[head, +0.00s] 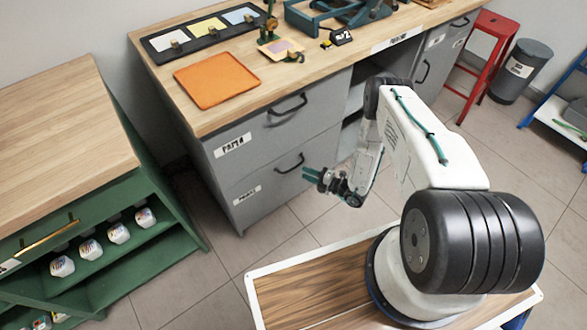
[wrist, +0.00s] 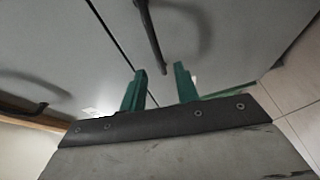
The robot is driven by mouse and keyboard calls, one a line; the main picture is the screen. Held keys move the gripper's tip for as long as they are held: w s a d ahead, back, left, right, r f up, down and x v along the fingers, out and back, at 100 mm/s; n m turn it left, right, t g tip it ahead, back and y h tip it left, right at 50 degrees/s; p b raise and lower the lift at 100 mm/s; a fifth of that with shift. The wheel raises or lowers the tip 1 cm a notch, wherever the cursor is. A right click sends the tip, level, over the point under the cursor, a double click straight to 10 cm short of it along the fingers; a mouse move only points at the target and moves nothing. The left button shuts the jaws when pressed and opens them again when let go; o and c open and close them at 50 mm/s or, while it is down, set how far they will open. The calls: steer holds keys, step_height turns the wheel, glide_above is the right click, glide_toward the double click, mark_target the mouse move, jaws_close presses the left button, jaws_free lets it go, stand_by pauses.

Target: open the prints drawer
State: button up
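A grey cabinet (head: 262,172) has two drawers, each with a dark bar handle. The upper drawer (head: 305,120) has a label (head: 232,145) that seems to read "PAPER". The lower drawer (head: 265,195) has a smaller label (head: 246,195) I cannot read surely. Both drawers look shut. My gripper (head: 306,174) is open, just right of and below the lower handle (head: 290,163). In the wrist view, its two teal fingers (wrist: 160,70) are apart. One end of the lower handle (wrist: 150,35) appears between the tips; I cannot tell the gap. The upper handle (wrist: 28,106) is at left.
A wooden counter (head: 150,80) tops the cabinet and carries an orange tray (head: 216,79) and tools. A green shelf unit (head: 150,195) stands at left, a red stool (head: 487,60) and grey bin (head: 521,70) at back right. Tiled floor (head: 205,262) is clear before the cabinet.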

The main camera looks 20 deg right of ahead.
mark_target(294, 168)
steer(key=x, duration=0.7)
steer(key=shift+r, duration=0.1)
jaws_close()
